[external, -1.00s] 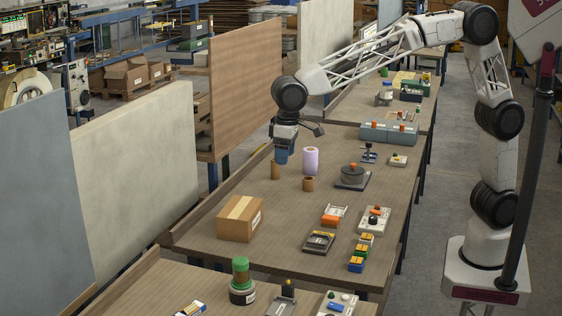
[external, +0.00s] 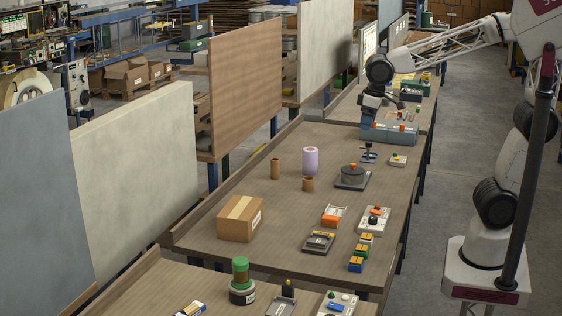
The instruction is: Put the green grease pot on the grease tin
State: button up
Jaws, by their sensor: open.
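A green pot (external: 240,268) with a rounded top stands upright on a dark round tin (external: 242,293) with a green rim and a white label, on the near table at the bottom. These look like the grease pot and grease tin; no label is readable. My gripper (external: 367,136) is far from them, at the far end of the middle table, by the left end of a grey-blue box. It is open, and its fingers are small and partly unclear. I see nothing held in it.
The grey-blue box (external: 391,133) has orange knobs. Upright panels line the left side.

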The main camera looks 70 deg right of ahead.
jog(key=s+d+f, duration=0.3)
jog(key=s+d, duration=0.2)
jog(key=s, duration=0.4)
jog(key=s+d+f, duration=0.4)
jog(key=s+d, duration=0.2)
jog(key=s, duration=0.4)
jog(key=shift+d+m+t+h, duration=0.3)
jog(key=shift+t, duration=0.1)
